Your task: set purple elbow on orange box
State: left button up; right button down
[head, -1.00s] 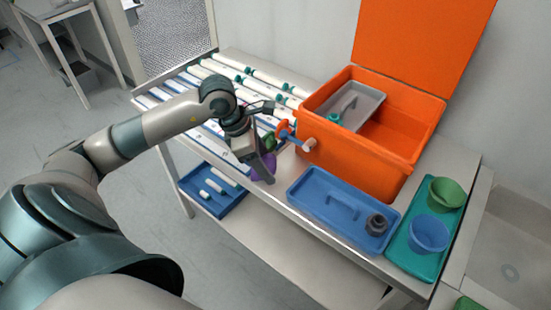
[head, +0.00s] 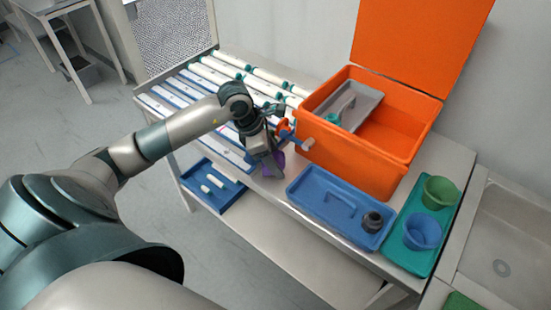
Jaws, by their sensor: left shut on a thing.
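The purple elbow (head: 274,163) is in the jaws of my left gripper (head: 270,165), just above the table, left of the orange box. The gripper covers much of it. The orange box (head: 352,162) stands open on the table with its lid (head: 422,42) raised at the back. A grey tray (head: 362,103) with a teal piece lies across the box's left part. The right part of the box shows a bare floor. My right gripper is out of view.
A blue tray (head: 312,203) with a dark grey ring (head: 372,222) lies before the box. A teal tray (head: 428,262) holds a green cup (head: 440,192) and a blue cup (head: 422,232). White tubes (head: 215,74) fill the rack at left. An orange-and-blue valve (head: 286,130) sits by the box's left side.

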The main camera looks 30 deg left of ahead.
pick_arm(q)
jog(key=shift+f, duration=0.4)
jog(key=shift+f, duration=0.2)
jog(key=o, duration=0.8)
jog(key=shift+r, duration=0.1)
jog(key=shift+c, duration=0.2)
jog(key=shift+r, duration=0.2)
